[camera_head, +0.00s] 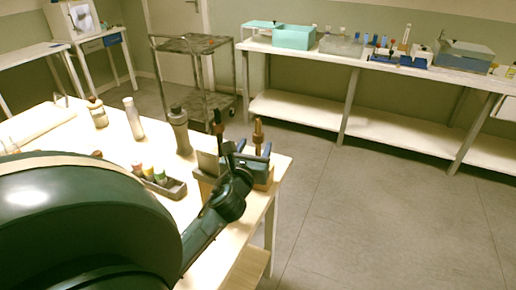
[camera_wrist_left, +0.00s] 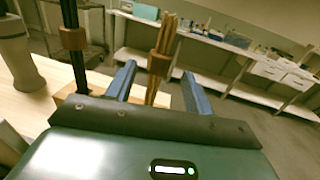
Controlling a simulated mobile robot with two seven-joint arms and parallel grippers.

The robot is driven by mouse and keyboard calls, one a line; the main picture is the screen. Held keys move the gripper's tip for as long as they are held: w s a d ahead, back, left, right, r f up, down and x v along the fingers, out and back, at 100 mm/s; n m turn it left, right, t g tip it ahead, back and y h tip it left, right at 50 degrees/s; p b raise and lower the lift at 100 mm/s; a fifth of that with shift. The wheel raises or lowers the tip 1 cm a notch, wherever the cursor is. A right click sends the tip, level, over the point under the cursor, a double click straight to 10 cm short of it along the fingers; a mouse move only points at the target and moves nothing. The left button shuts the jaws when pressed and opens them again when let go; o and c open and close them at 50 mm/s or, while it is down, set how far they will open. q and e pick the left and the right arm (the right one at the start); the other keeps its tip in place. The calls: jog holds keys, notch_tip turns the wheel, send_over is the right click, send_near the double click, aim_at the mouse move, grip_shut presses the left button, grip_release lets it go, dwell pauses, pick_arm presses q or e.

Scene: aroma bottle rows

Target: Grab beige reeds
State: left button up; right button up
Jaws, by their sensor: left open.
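The beige reeds (camera_wrist_left: 168,35) stand as a bundle with a brown wooden collar (camera_wrist_left: 159,64) around them, slightly tilted in the left wrist view. They also show in the head view (camera_head: 258,128) near the table's right corner. My left gripper (camera_wrist_left: 158,82) is open, with one blue finger on each side of the bundle's lower part; I see no finger touching it. In the head view the left gripper (camera_head: 252,153) is at the table's right end, partly hiding the reeds' base. My right gripper is not in view.
Dark reeds (camera_wrist_left: 72,35) with a similar collar stand just left of the beige ones. A grey bottle (camera_head: 179,132), a clear bottle (camera_head: 133,119) and a tray of small coloured vials (camera_head: 176,189) are on the table. Open floor (camera_head: 370,220) lies to the right.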

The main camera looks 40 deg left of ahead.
aim_at(256, 141)
pick_arm(q)
jog(key=x, duration=0.4)
jog(key=shift+w+a, duration=0.15)
jog(key=shift+a, duration=0.05)
jog(key=c, duration=1)
jog(key=shift+r, duration=0.1)
